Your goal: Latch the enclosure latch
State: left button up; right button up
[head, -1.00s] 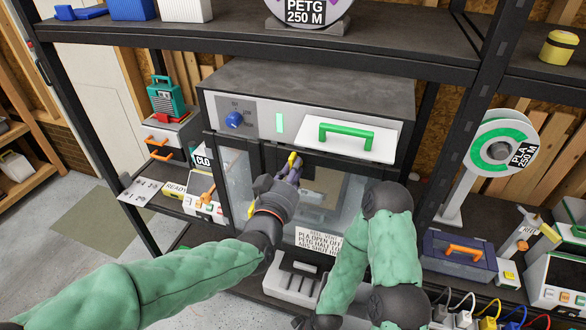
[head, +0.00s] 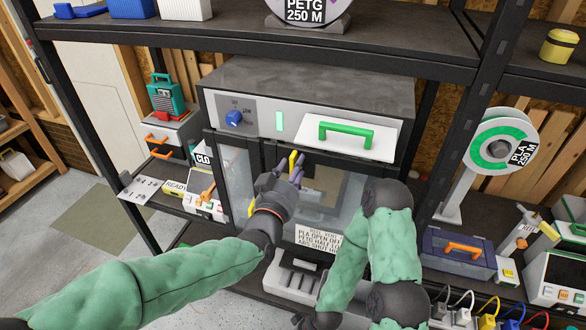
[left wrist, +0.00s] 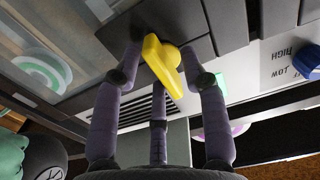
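The enclosure (head: 310,82) is a grey-topped box on the rack with glazed front doors. Its yellow enclosure latch (head: 293,160) is a short lever at the upper front, near the door's top edge. In the head view it looks close to upright. The latch (left wrist: 164,66) is seen close up in the left wrist view. My left gripper (head: 286,172) is at the latch, its purple fingers spread around it. In the wrist view the left gripper (left wrist: 160,75) shows gaps between fingers and lever; contact by the right finger is unclear. My right gripper is outside the picture; only its arm shows.
A white panel with a green handle (head: 345,133) and a blue knob (head: 234,118) sit above the doors. My right arm crosses in front of the right door. A filament spool (head: 497,150) stands at right.

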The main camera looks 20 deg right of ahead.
pick_arm(q)
jog(key=v, duration=1.2)
dwell(0.6)
jog(key=w+a+f+n+g+y, duration=0.1)
jog(key=a+f+g+y, duration=0.15)
jog(key=f, duration=0.65)
jog(key=w+a+f+n+g+y, duration=0.15)
jog(key=a+f, duration=0.25)
jog(key=f, duration=0.6)
jog(key=w+a+f+n+g+y, duration=0.15)
jog(key=a+f, duration=0.25)
jog(key=f, duration=0.5)
jog(key=s+a+f+n+g, duration=0.2)
jog(key=s+a+f+g, duration=0.2)
jog(key=s+f, duration=0.4)
jog(key=s+a+f+n+g, duration=0.3)
jog(key=s+f, duration=0.6)
jog(key=f, duration=0.6)
jog(key=shift+a+f+g, duration=0.2)
jog(key=shift+a+g, duration=0.35)
jog(key=shift+g, duration=0.5)
jog(key=shift+y, duration=0.25)
